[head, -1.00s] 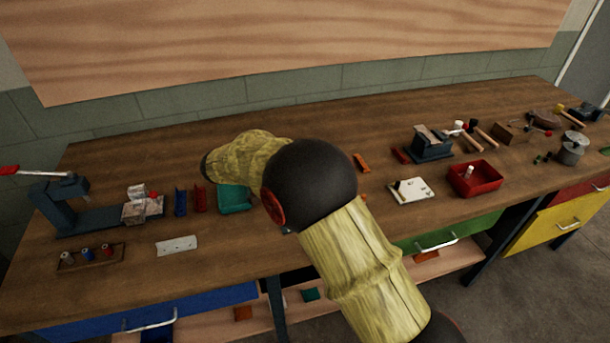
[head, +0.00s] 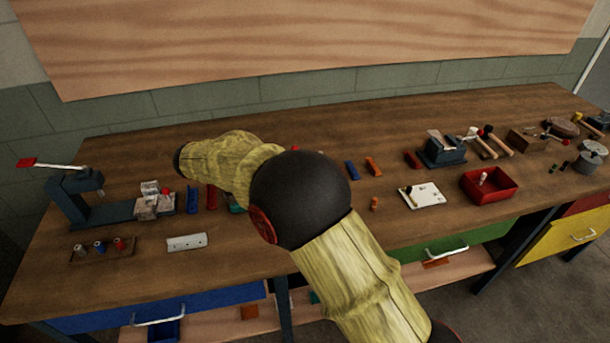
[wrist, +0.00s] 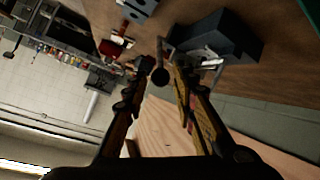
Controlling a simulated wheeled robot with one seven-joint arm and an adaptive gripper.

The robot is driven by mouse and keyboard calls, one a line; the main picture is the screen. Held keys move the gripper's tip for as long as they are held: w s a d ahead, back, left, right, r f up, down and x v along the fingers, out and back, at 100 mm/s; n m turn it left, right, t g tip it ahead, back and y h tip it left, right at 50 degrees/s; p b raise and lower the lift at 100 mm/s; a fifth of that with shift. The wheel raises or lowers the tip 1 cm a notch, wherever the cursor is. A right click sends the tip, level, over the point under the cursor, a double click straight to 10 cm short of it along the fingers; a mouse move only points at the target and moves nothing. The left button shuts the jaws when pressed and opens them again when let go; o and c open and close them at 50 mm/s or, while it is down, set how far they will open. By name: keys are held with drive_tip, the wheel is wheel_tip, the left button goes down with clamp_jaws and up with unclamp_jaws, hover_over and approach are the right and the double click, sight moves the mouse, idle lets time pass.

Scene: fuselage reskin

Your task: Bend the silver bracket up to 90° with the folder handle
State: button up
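A dark blue bench tool, which looks like the folder (head: 443,152), stands at the right middle of the bench with a pale metal piece on top. In the wrist view the dark tool (wrist: 225,40) shows at the top, with a small silver piece that may be the bracket (wrist: 208,62) at its edge. A grey rod with a dark round knob, apparently the folder handle (wrist: 160,76), appears between the fingers of my gripper (wrist: 158,72). The fingers stand apart; contact with the knob cannot be told. My gripper is hidden behind my arm in the head view.
A red bin (head: 507,190) and a white plate (head: 421,196) stand near the tool. At the left are a dark blue press (head: 75,200) with a red-tipped lever, a small peg rack (head: 103,249) and a silver holed strip (head: 187,242).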

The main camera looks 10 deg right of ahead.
drive_tip(key=shift+v, duration=1.35)
